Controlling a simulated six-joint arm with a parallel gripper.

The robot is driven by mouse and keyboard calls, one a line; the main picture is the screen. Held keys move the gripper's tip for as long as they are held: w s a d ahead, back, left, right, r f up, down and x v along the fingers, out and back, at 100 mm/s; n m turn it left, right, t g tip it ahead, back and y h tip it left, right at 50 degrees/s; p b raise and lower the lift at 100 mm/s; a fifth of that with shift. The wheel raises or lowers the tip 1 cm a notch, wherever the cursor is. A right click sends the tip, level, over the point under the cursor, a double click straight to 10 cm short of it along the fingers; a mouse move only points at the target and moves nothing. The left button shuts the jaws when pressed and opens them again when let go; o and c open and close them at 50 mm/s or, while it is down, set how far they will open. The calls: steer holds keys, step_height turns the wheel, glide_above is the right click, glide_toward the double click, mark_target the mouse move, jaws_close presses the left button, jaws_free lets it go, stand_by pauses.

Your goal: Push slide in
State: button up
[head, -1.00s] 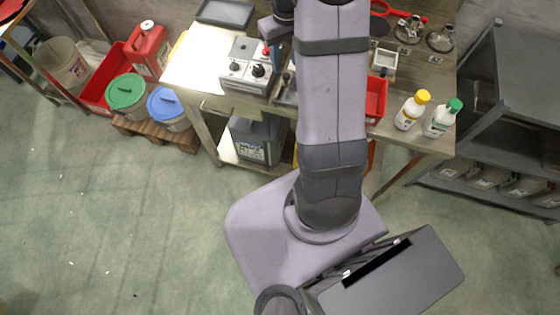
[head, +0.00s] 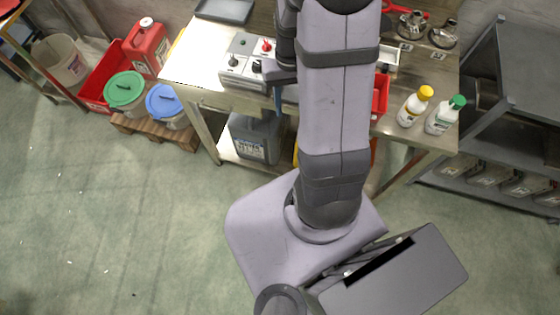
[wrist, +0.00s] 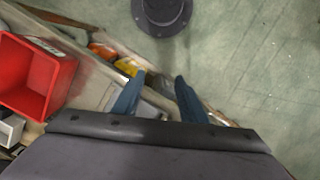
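I cannot make out the slide for certain in either view; my arm covers the table area right of the grey control box (head: 241,68). That box has knobs and a red-topped lever and stands on the table's left part. My gripper (wrist: 160,79) shows in the wrist view as two blue fingers spread apart, with nothing between them. In the head view, a blue finger (head: 278,99) shows at the table's front edge, just right of the control box; the other finger is hidden.
A red bin (head: 380,94) stands right of my arm and shows in the wrist view (wrist: 33,78). Two bottles, yellow-capped (head: 414,107) and green-capped (head: 445,116), stand at the front right corner. A dark tray (head: 225,11) lies at the back left. Floor in front is open.

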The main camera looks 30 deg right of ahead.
steer(key=s+a+f+n+b, duration=0.1)
steer(key=s+a+f+b, duration=0.3)
steer(key=f+b, duration=0.3)
steer(key=s+a+f+n+b, duration=0.1)
steer(key=s+a+f+b, duration=0.2)
steer(key=f+b, duration=0.4)
steer(key=shift+s+a+b, duration=0.35)
steer(key=shift+s+b, duration=0.35)
steer(key=shift+b, duration=0.7)
steer(key=shift+f, duration=0.1)
